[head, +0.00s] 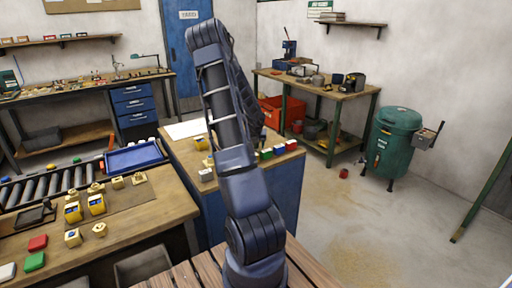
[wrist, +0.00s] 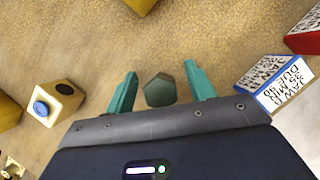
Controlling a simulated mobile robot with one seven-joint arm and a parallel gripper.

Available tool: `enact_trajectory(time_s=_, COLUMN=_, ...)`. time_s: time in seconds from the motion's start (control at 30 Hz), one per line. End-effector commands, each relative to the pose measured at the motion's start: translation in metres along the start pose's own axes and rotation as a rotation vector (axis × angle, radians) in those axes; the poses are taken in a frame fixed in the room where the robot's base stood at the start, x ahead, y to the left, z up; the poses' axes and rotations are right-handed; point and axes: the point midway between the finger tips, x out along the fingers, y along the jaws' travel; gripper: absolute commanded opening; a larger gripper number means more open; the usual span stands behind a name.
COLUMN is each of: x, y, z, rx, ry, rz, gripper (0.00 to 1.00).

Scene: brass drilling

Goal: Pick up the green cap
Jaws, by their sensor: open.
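In the wrist view, a small dark grey-green, many-sided piece, seemingly the green cap (wrist: 160,90), sits on the brown worktop. My gripper (wrist: 160,70) is open, with one teal finger to the left of the piece and one to the right. Gaps show on both sides, and neither finger visibly touches it. I cannot tell how far above the worktop the fingers are. In the head view my arm reaches over the blue-sided bench, hiding the cap and most of my gripper.
In the wrist view, a brass block with a blue button (wrist: 41,108) lies left. A blue-edged labelled box (wrist: 262,72) and a red-edged one (wrist: 304,42) stand right. A yellow piece (wrist: 141,5) is at the top. A white sheet (head: 186,129) lies on the bench.

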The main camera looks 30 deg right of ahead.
Motion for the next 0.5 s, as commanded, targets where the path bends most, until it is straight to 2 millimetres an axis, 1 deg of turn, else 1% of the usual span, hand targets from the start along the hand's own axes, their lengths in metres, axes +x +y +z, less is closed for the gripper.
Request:
enact_trajectory(time_s=0.23, x=0.0016, y=0.0002, z=0.0001, rx=0.000, ry=0.000, rz=0.000, gripper=0.55)
enact_trajectory(time_s=0.27, x=0.0016, y=0.0002, z=0.0001, rx=0.000, ry=0.000, rz=0.000, gripper=0.53)
enact_trajectory(time_s=0.3, x=0.0015, y=0.0002, z=0.0000, rx=0.000, ry=0.000, rz=0.000, gripper=0.45)
enact_trajectory(time_s=0.37, x=0.0015, y=0.0002, z=0.0000, rx=0.000, ry=0.000, rz=0.000, gripper=0.33)
enact_trajectory(time_s=0.4, x=0.0015, y=0.0002, z=0.0000, rx=0.000, ry=0.000, rz=0.000, gripper=0.25)
enact_trajectory(time_s=0.5, x=0.0015, y=0.0002, z=-0.0001, rx=0.000, ry=0.000, rz=0.000, gripper=0.06)
